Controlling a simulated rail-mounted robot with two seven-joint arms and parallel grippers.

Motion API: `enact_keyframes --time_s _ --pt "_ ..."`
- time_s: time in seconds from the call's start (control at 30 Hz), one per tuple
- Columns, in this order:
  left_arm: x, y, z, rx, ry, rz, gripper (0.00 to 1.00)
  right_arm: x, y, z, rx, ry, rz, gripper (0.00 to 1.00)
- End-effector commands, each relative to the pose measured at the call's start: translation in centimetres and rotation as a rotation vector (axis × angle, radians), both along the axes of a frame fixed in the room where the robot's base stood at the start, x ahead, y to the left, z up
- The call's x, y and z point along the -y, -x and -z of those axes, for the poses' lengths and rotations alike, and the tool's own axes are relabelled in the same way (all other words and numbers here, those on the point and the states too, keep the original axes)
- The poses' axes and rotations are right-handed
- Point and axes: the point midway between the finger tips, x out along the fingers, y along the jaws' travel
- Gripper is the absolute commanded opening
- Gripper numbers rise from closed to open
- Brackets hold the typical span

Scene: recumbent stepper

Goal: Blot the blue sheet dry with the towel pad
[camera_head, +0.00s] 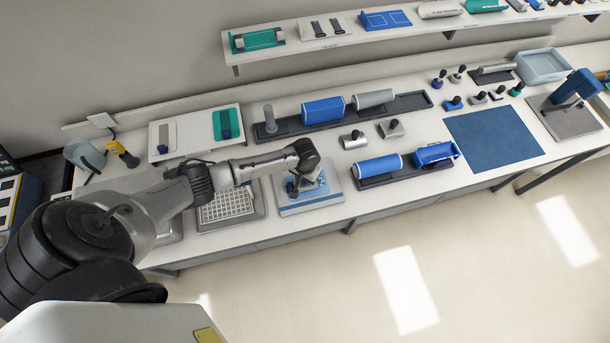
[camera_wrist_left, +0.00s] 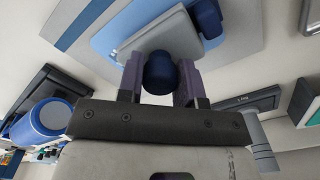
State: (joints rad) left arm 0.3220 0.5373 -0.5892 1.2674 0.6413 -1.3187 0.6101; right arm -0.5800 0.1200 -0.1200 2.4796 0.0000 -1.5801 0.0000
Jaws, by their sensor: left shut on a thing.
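My left gripper (camera_head: 306,182) is over a pale board (camera_head: 312,208) with a light blue sheet at the front of the bench. In the left wrist view, my left gripper (camera_wrist_left: 160,82) is shut on a dark blue round knob (camera_wrist_left: 160,68). Beyond the knob is a pale grey flat pad (camera_wrist_left: 165,35), which looks like the towel pad. The pad lies over the light blue sheet (camera_wrist_left: 108,42); I cannot tell whether it touches. In the head view the gripper and wrist hide most of the pad. My right gripper is not in view.
A dark blue block (camera_wrist_left: 208,18) sits close beside the pad. A gridded tray (camera_head: 228,207) stands left of the board, and a rack with a blue roller (camera_head: 378,166) stands right. A large dark blue mat (camera_head: 492,138) lies farther right. The floor in front is clear.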

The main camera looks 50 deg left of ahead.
Motion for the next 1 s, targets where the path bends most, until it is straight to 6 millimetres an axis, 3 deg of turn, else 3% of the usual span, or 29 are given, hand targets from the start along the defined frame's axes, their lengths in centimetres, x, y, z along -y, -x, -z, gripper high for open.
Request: enact_keyframes --time_s 0.5,1.0 --pt "0.0 0.0 1.2 0.001 0.001 0.000 0.14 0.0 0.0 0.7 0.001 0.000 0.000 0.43" --pt "0.0 0.0 1.1 0.000 0.000 0.000 0.14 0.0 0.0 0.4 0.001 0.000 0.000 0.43"
